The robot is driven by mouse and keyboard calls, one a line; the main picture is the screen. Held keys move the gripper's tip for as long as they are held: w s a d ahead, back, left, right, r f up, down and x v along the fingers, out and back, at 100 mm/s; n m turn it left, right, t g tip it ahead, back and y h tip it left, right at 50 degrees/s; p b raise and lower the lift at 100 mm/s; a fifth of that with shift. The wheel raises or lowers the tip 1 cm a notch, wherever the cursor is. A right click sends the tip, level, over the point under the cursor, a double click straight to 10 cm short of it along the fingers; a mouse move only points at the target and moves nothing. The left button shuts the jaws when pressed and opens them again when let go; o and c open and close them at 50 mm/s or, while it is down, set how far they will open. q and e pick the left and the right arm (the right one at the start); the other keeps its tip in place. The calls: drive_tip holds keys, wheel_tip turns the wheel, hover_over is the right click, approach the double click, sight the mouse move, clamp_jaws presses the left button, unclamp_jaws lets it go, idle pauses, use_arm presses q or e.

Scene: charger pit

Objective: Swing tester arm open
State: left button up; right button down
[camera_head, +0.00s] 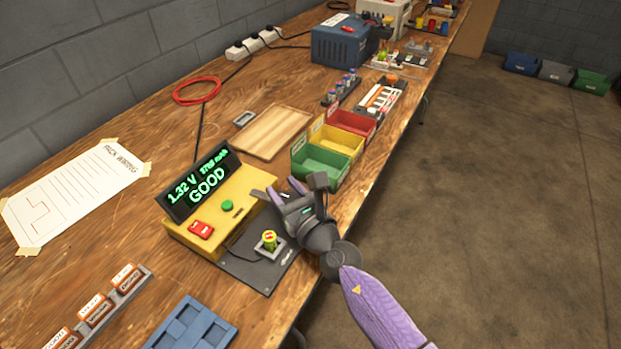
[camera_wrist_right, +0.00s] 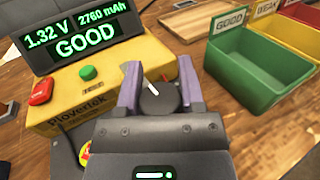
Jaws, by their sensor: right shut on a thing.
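The yellow battery tester (camera_head: 225,215) stands on the bench, its display (camera_head: 198,183) reading 1.32 V, 2760 mAh and GOOD. It has a red switch and a green button. A small yellow-green cell (camera_head: 269,240) stands upright in a holder on the tester's dark base plate. My right gripper (camera_head: 284,191) is at the tester's right end. In the wrist view, its purple fingers (camera_wrist_right: 158,85) are shut on a dark round knob (camera_wrist_right: 158,99) with a white mark. The gripper hides what the knob is fixed to; a separate tester arm cannot be made out. My left gripper is not in view.
Green (camera_head: 320,166), yellow (camera_head: 337,141) and red (camera_head: 352,124) bins stand just beyond my right gripper. A wooden tray (camera_head: 272,132) lies behind. A blue tray (camera_head: 190,328) and labelled orange blocks (camera_head: 95,309) sit at the front. The bench's right edge is close to my right arm.

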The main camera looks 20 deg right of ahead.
drive_tip(key=shift+d+r+m+h+p, duration=0.1)
drive_tip(key=shift+r+m+h+p, duration=0.2)
drive_tip(key=shift+m+h, duration=0.35)
drive_tip(key=shift+f+h, duration=0.2)
drive_tip(key=shift+h, duration=0.25)
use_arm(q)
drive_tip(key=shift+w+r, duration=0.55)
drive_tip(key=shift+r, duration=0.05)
use_arm(e)
drive_tip(key=shift+f+t, duration=0.15)
drive_tip(key=shift+t, duration=0.15)
drive_tip(key=shift+c, duration=1.1)
unclamp_jaws()
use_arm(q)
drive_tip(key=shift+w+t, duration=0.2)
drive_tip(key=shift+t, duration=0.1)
